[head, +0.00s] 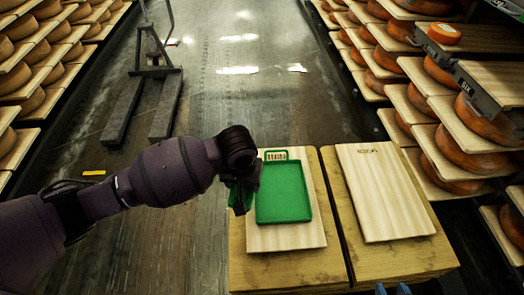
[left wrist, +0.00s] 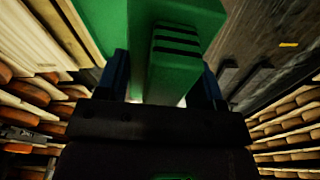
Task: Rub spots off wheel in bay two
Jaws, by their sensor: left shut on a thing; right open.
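My left gripper (head: 243,196) is at the left edge of a green tray (head: 284,205) on the left board. In the left wrist view its blue fingers (left wrist: 165,88) are shut on a green block-like piece (left wrist: 180,52) with dark stripes. I cannot tell whether this piece is separate from the tray. My right gripper (head: 393,290) shows only as blue fingertips, open, at the bottom edge. Orange-brown cheese wheels lie on the right racks, including one (head: 486,124) behind a grey marked plate. I cannot tell which is bay two, and no spots are clear.
Two wooden stands side by side carry pale boards; the right board (head: 385,190) is bare. A small orange round thing (head: 444,33) sits on the right rack. Cheese racks line both sides. A grey wheeled frame (head: 145,90) stands back left in the aisle.

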